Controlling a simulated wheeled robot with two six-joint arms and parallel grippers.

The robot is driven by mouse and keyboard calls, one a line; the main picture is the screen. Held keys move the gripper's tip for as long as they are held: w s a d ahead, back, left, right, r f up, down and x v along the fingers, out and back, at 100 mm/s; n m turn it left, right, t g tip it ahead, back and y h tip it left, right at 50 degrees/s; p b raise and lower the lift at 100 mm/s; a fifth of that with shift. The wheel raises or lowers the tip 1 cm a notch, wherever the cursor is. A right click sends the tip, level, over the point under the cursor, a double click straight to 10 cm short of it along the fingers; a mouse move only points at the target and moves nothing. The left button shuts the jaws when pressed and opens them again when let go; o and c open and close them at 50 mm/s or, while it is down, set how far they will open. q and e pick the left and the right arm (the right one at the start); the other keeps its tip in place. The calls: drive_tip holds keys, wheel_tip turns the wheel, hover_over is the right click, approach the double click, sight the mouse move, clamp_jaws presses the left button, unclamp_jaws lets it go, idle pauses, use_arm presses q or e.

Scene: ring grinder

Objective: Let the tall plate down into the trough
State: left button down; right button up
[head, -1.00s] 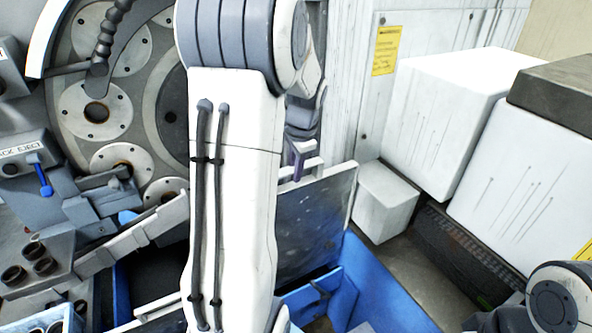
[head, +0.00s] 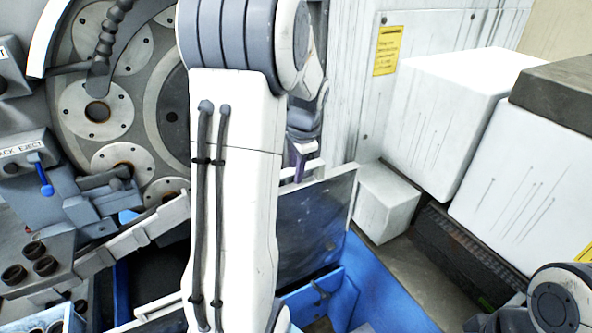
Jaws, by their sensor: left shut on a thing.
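The tall plate (head: 316,222) is a dark, scuffed upright panel with a pale top edge, right of my left arm in the head view. My left gripper (head: 300,170) is shut on the plate's top edge, partly hidden behind my arm. The blue trough (head: 383,287) lies below and around the plate. The plate's lower edge is near a blue inner wall (head: 325,293); I cannot tell whether it touches the bottom. My left arm hides the plate's left part. My right gripper is out of view; only part of my right arm shows at the lower right.
The grinder's round disc (head: 130,110) with several round holders stands at the left. A blue lever (head: 45,180) is on the left panel. A pale sloping chute (head: 135,238) ends behind my arm. White boxes (head: 445,115) and a small grey block (head: 385,203) stand to the right.

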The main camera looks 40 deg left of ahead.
sight(296, 187)
use_arm(q)
drive_tip(key=shift+s+d+f+b, duration=0.1)
drive_tip(key=shift+d+f+b, duration=0.15)
drive_tip(key=shift+f+b, duration=0.4)
drive_tip(key=shift+b+x, duration=0.5)
drive_tip(key=shift+x, duration=0.4)
idle(1.6)
